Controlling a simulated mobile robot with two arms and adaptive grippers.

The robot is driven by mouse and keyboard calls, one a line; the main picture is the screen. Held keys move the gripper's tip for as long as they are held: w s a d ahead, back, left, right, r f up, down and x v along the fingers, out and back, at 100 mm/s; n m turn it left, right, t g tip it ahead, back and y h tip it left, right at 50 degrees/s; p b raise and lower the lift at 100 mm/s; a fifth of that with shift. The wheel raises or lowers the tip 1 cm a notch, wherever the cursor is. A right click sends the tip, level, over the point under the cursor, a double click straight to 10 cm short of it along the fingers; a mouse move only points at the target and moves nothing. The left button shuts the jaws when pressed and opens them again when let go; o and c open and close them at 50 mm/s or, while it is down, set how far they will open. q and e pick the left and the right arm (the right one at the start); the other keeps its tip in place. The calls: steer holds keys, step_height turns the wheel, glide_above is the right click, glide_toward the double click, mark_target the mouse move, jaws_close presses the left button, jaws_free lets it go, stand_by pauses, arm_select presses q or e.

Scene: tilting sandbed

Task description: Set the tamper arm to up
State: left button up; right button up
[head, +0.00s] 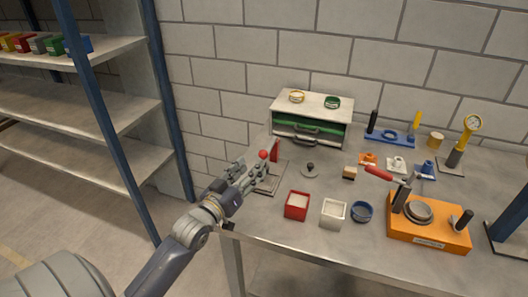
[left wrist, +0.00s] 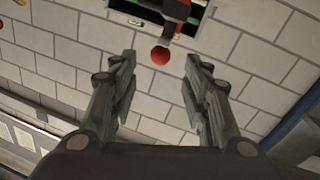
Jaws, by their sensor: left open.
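A red ball knob (head: 263,155) sits on the end of a short arm on a red stand (head: 275,148), at the left end of the bench; I take this to be the tamper arm. My left gripper (head: 246,168) reaches in from the left and is open just short of the knob. In the left wrist view the knob (left wrist: 160,56) lies in line with the gap between the open fingertips (left wrist: 161,60), not gripped. The arm's pivot is partly hidden, and its exact tilt is hard to tell. My right gripper is not in view.
A drawer cabinet (head: 309,120) stands behind. A blue-post shelf (head: 85,88) stands left.

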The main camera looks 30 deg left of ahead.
mark_target(261, 157)
arm_select(q)
steer(key=w, duration=0.5)
steer(key=shift+w+a+p, duration=0.15)
steer(key=shift+w+p, duration=0.05)
steer(key=shift+p, duration=0.2)
steer(key=shift+w+a, duration=0.1)
steer(key=shift+w, duration=1.25)
steer(key=shift+w+f, duration=0.1)
steer(key=shift+f, duration=0.05)
steer(key=shift+c, duration=1.2)
jaws_close()
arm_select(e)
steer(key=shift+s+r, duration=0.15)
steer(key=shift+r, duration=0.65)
